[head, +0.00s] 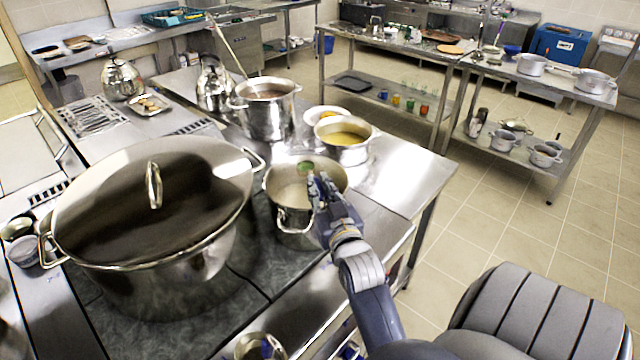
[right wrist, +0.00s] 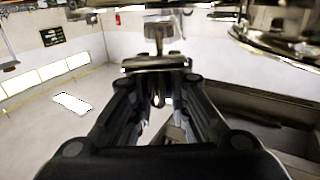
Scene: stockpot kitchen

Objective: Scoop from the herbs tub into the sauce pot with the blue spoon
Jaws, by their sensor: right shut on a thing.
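A steel pot with pale contents (head: 293,218) stands at the front of the cooktop, right of the big lidded stockpot. My right gripper (head: 316,186) is over its right rim, shut on a narrow bluish thing that looks like the blue spoon; the fingers hide most of it. A small green heap (head: 305,167) shows just past the fingertips, over the pot's opening; I cannot tell whether it is on the spoon or in the pot. I cannot pick out the herbs tub. My left gripper is not in view.
The large lidded stockpot (head: 150,270) fills the left of the cooktop. A pot of yellow soup (head: 345,154), a taller pot (head: 268,122) and a plate (head: 312,116) stand behind. The counter at the right (head: 395,165) is bare.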

